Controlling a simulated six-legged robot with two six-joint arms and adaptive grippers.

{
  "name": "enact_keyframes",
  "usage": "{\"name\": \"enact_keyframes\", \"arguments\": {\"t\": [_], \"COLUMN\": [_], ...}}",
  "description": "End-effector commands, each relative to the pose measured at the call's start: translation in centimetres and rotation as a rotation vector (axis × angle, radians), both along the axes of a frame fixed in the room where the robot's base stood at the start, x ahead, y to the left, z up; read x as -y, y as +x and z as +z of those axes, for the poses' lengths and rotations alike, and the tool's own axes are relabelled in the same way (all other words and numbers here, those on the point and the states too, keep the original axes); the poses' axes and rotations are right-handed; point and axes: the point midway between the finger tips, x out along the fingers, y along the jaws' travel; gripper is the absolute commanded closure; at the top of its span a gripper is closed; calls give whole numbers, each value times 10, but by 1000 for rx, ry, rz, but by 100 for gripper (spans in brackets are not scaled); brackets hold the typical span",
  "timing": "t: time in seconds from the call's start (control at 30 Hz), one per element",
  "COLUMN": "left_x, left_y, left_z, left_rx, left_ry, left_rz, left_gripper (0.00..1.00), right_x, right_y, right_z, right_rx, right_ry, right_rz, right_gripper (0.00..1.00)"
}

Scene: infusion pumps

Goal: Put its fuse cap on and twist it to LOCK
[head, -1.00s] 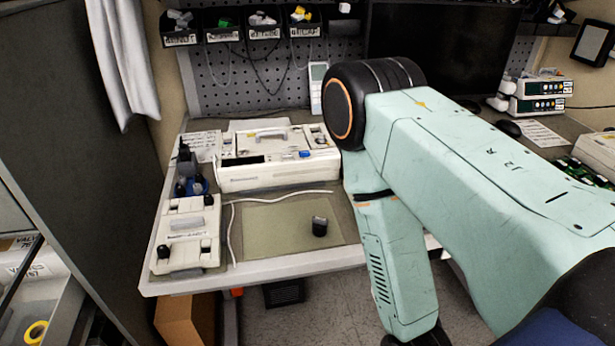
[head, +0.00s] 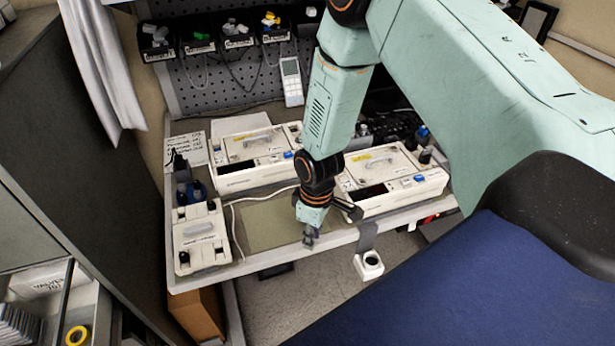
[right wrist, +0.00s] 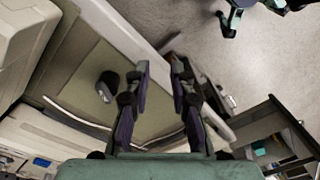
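A black cap (right wrist: 107,86), likely the fuse cap, lies on the olive mat (right wrist: 75,80) in the right wrist view. In the head view the mat (head: 262,226) shows, but the cap is hidden behind my right arm. My right gripper (head: 309,239) points down near the mat's right front side. In the right wrist view its fingers (right wrist: 162,76) are apart and empty, with the cap left of them. One white pump (head: 240,178) stands behind the mat and another pump (head: 400,192) stands to the right. Which one lacks a cap I cannot tell. My left gripper is out of view.
A white unit with black knobs (head: 200,240) sits left of the mat, with a white cable (head: 234,225) between. A small white box with a dark round opening (head: 369,265) hangs at the table's front edge. Bins (head: 236,36) line the pegboard.

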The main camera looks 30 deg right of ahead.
Motion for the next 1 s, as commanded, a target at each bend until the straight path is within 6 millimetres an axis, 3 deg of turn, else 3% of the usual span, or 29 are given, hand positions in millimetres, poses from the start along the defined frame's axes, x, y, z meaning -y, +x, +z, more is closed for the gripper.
{"name": "enact_keyframes", "arguments": {"t": [0.03,0.2,0.4,0.67,1.0], "left_x": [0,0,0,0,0], "left_y": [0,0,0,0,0], "left_z": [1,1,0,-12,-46], "left_rx": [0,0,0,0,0], "left_ry": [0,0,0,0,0], "left_rz": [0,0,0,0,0], "left_gripper": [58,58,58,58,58], "right_x": [8,30,40,38,38], "right_y": [21,61,76,76,75], "right_z": [14,49,66,52,10], "right_rx": [11,8,0,-2,-3], "right_ry": [-7,-31,-45,-46,-46], "right_rz": [41,169,226,229,228], "right_gripper": [77,77,77,77,77]}}
